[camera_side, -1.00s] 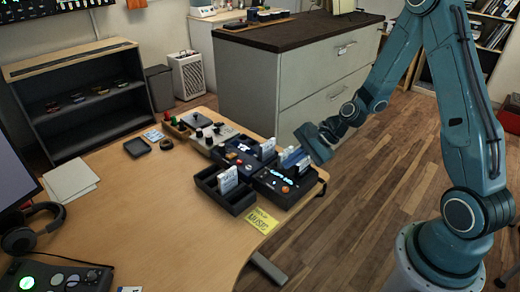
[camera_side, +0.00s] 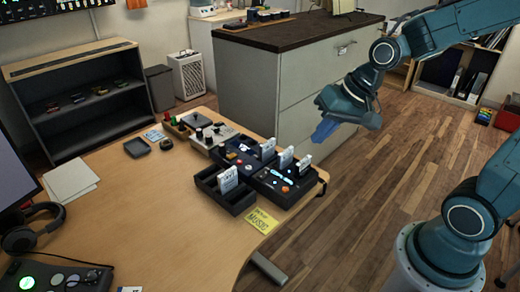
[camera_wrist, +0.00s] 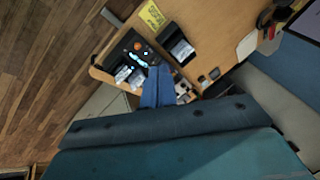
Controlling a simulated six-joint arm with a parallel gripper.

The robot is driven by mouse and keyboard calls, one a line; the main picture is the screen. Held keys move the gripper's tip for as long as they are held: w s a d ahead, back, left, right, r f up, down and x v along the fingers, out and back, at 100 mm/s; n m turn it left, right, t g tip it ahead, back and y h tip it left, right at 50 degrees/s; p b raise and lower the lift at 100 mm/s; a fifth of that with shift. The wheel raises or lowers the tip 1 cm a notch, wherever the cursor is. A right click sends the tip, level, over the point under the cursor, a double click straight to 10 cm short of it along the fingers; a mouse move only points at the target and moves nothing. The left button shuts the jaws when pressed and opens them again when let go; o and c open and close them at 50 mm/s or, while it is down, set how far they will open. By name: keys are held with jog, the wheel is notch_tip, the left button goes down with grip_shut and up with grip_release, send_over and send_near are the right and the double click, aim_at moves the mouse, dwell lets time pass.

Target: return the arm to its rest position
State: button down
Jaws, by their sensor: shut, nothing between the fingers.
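My gripper (camera_side: 323,130) is raised in the air just off the right edge of the wooden desk (camera_side: 150,225), in front of the grey drawer cabinet (camera_side: 300,80). Its blue fingers are together and empty, pointing down and left. In the wrist view my gripper's fingers (camera_wrist: 156,88) show shut, with the desk devices beyond them. My arm bends back from the gripper to its base at the right of the side view.
A black device with a lit display (camera_side: 284,184) sits at the desk's right edge, with white cards standing in it. Beside it are a dark tray (camera_side: 225,196) and a yellow note (camera_side: 259,221). Open wood floor (camera_side: 390,190) lies between desk and base.

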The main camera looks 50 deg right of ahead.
jog(key=s+r+n+h, duration=0.2)
jog(key=s+r+n, duration=0.3)
jog(key=s, duration=0.7)
jog(key=shift+s+d+r+n+t, duration=0.3)
jog(key=shift+s+r+t, duration=0.1)
jog(key=shift+r, duration=0.75)
